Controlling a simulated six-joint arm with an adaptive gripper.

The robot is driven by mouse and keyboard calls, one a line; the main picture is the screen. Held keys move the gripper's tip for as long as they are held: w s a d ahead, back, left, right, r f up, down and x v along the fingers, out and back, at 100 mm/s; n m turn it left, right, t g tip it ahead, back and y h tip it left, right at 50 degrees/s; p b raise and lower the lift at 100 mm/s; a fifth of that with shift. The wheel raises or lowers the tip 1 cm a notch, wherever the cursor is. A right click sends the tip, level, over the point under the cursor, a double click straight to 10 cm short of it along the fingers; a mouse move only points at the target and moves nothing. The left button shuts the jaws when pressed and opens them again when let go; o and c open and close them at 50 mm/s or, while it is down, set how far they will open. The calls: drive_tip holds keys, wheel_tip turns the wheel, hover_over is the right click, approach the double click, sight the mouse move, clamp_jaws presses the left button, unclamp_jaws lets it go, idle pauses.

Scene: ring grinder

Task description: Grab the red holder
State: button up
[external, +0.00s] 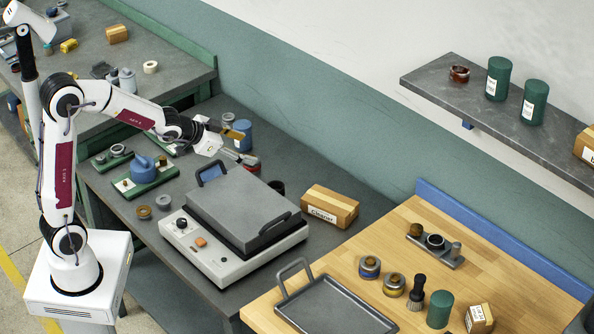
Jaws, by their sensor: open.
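A small red, round object (251,166), which looks like the red holder, is on the dark grey bench behind the grey press machine. It is partly hidden by my gripper. My gripper (238,150) is open, with its fingers pointing right and down toward the red object. It appears just above and left of it; I cannot tell whether they touch. No object is clearly seen between the fingers. A dark red, glossy ring-like object (459,74) also sits on the wall shelf at the upper right, far from my gripper.
A blue jar (243,136) stands close behind my gripper. The grey press machine (240,217) fills the bench front. A dark cup (276,188) and a cardboard box (330,207) stand to the right. A blue part on a green base (146,170) lies left.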

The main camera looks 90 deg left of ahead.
drive_tip(key=s+a+f+t, duration=0.1)
drive_tip(key=s+a+f, duration=0.1)
drive_tip(key=a+f, duration=0.4)
drive_tip(key=s+a+f+n+t, duration=0.1)
drive_tip(key=s+a+f, duration=0.2)
drive_tip(key=a+f, duration=0.4)
drive_tip(key=s+a+f+n+t+y, duration=0.1)
drive_tip(key=s+a+f, duration=0.1)
drive_tip(key=a+f, duration=0.5)
drive_tip(key=shift+s+a+f, duration=0.1)
drive_tip(key=shift+s+a, duration=0.1)
drive_tip(key=shift+a, duration=0.3)
drive_tip(key=shift+s+a+f, duration=0.1)
drive_tip(key=shift+s+a, duration=0.05)
drive_tip(key=shift+a, duration=0.3)
drive_tip(key=shift+s+f, duration=0.1)
drive_tip(key=shift+f, duration=0.2)
drive_tip(key=shift+x, duration=1.25)
drive_tip(key=shift+x, duration=2.6)
